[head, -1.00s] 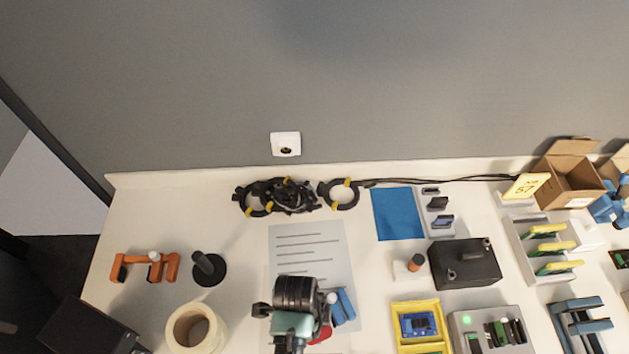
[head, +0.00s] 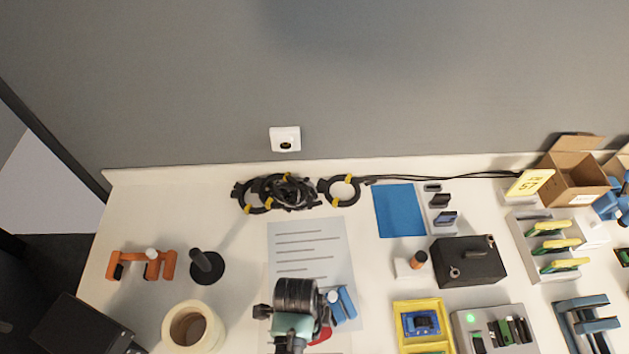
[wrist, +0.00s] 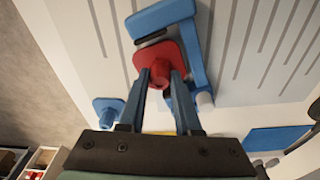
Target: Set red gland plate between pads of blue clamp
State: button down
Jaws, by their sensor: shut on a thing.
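The red gland plate (wrist: 171,55) is square with rounded corners and a round boss. My gripper (wrist: 160,82) is shut on the boss in the wrist view. The blue clamp (wrist: 192,48) is an angled frame with a dark pad (wrist: 151,38). The plate lies beside the clamp's long bar, just below the dark pad; I cannot tell whether it touches or sits between the pads. In the head view my arm covers most of the red plate (head: 321,336), and the blue clamp (head: 345,302) shows to its upper right.
The clamp is on a printed sheet (head: 310,243). To the left are a tape roll (head: 180,341), a black stand (head: 207,278) and an orange clamp (head: 167,266). To the right are a yellow tray (head: 431,345) and a black box (head: 465,249).

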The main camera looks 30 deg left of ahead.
jog(key=shift+f, duration=0.35)
jog(key=c, duration=0.5)
grip_release()
jog(key=shift+r, duration=0.1)
jog(key=shift+r+p, duration=4.45)
jog(key=shift+p, duration=0.05)
